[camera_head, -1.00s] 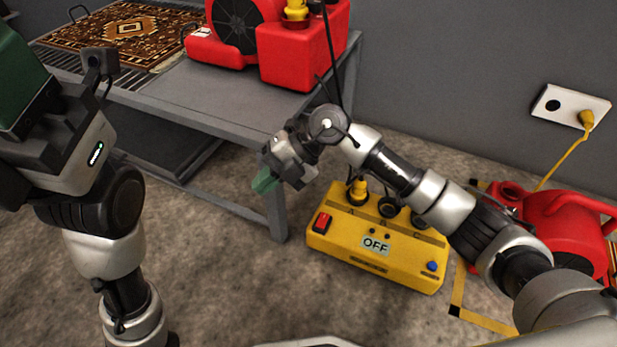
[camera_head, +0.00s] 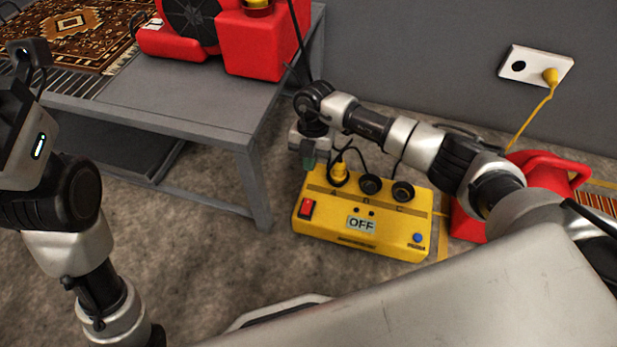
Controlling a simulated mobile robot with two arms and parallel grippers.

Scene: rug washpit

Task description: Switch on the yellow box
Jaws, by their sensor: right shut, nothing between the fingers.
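The yellow box (camera_head: 385,242) sits on the floor in the middle of the view. Its small display (camera_head: 361,225) reads OFF. A red rocker switch (camera_head: 307,208) is at the left end of its top, and a blue button (camera_head: 417,238) at the right end. Sockets marked A, B and C run along the back; a yellow plug (camera_head: 339,172) is in A, and B and C look empty of yellow plugs. My right gripper (camera_head: 309,163) is shut and empty, pointing down above the box's back left corner, close to the switch. My left arm is at the left edge; its fingers are out of view.
A grey table (camera_head: 190,95) with a red blower (camera_head: 262,45) and a patterned rug (camera_head: 72,30) stands behind left. A wall socket (camera_head: 525,66) holds a yellow plug and cable. A red container (camera_head: 535,168) stands right of the box. Floor in front left is clear.

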